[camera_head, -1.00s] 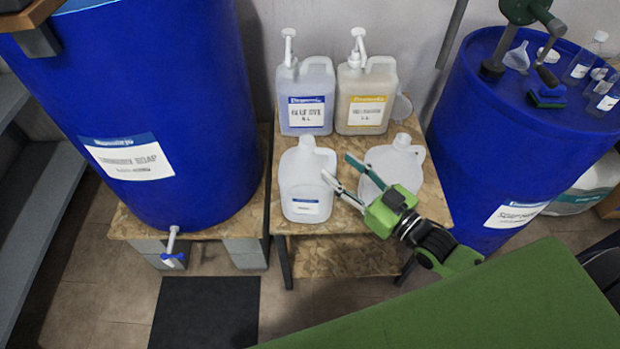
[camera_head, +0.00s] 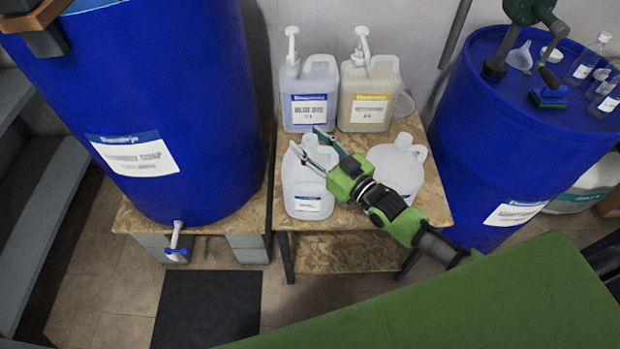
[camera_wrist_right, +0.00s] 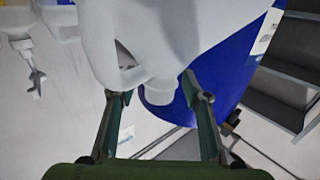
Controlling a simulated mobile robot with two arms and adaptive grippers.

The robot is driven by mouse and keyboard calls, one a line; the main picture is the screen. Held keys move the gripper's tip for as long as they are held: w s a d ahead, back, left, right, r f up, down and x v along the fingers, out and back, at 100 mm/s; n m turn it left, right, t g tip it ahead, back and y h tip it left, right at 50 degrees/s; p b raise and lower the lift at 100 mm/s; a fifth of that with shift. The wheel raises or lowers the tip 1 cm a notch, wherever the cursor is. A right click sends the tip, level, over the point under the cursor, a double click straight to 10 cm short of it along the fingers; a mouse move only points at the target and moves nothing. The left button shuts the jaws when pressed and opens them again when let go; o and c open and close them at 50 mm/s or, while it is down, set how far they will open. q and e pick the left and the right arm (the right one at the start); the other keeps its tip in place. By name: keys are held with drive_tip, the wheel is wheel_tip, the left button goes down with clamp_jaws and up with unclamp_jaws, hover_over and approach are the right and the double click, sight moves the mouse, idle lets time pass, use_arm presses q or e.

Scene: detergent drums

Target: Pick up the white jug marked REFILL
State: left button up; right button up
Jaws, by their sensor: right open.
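A white jug (camera_head: 305,188) stands at the front left of the wooden stand; its small label is too blurred to read. Contact cannot be told. My left gripper is not in view.
Behind the jugs stand a blue-label pump bottle (camera_head: 309,95) and a yellow-label pump bottle (camera_head: 368,97). A large blue drum (camera_head: 200,90) with a tap stands left; another blue drum (camera_head: 510,160) stands right. The wooden stand (camera_head: 340,245) has bare room at its front edge.

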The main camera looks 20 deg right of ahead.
clamp_jaws()
idle(0.3)
